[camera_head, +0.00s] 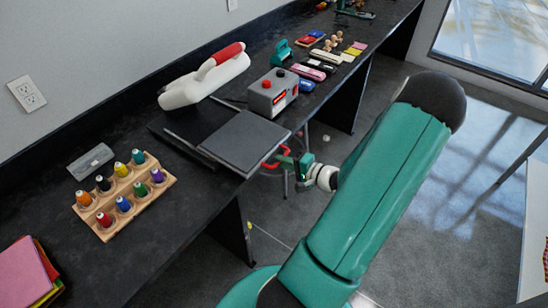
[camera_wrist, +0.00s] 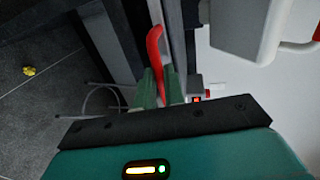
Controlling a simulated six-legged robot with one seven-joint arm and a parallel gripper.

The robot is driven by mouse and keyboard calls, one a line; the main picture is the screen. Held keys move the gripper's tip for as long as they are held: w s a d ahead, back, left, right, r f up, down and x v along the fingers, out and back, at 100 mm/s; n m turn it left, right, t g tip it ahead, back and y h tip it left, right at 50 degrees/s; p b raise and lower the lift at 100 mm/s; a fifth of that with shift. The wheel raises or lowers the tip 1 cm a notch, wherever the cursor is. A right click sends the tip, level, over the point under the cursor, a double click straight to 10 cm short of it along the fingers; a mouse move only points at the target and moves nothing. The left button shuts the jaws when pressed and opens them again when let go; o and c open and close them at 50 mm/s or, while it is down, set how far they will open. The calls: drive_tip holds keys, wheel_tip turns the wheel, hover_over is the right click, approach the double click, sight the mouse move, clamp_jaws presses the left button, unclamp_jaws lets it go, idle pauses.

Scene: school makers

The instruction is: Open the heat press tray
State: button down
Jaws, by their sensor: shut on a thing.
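The heat press has a grey flat tray (camera_head: 243,142) at the counter's front edge, with its front part reaching past the edge. Its white upper part with a red handle (camera_head: 229,53) is raised behind it. A red tray handle (camera_head: 272,164) is at the tray's front right corner. My gripper (camera_head: 288,161) is at this handle. In the wrist view the red handle (camera_wrist: 155,45) runs between the green fingers, and my gripper (camera_wrist: 158,88) is shut on it. The fingertips are partly hidden in the head view.
A grey control box (camera_head: 273,92) with a red display stands right of the tray. A wooden rack of thread spools (camera_head: 123,195) is on the left. Pens, a green stapler-like tool (camera_head: 282,52) and small items lie farther along the dark counter. The floor in front is mostly open.

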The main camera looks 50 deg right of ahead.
drive_tip(key=c, duration=1.5)
unclamp_jaws()
drive_tip(key=v, duration=1.3)
drive_tip(key=shift+s, duration=0.4)
drive_tip(key=shift+r, duration=0.1)
drive_tip(key=w+a+r+n+g+y, duration=0.3)
drive_tip(key=w+a+r+n+g, duration=0.2)
drive_tip(key=w+a, duration=0.3)
drive_tip(key=w+a+r+n+g+y, duration=0.3)
drive_tip(key=w+a+r+n+g, duration=0.15)
drive_tip(key=a, duration=0.65)
drive_tip(key=a+r+n+h, duration=0.6)
drive_tip(key=a+r+n, duration=0.2)
drive_tip(key=a+r, duration=0.6)
drive_tip(key=a, duration=0.4)
drive_tip(key=shift+s+a+r+h, duration=0.2)
drive_tip(key=shift+h, duration=0.1)
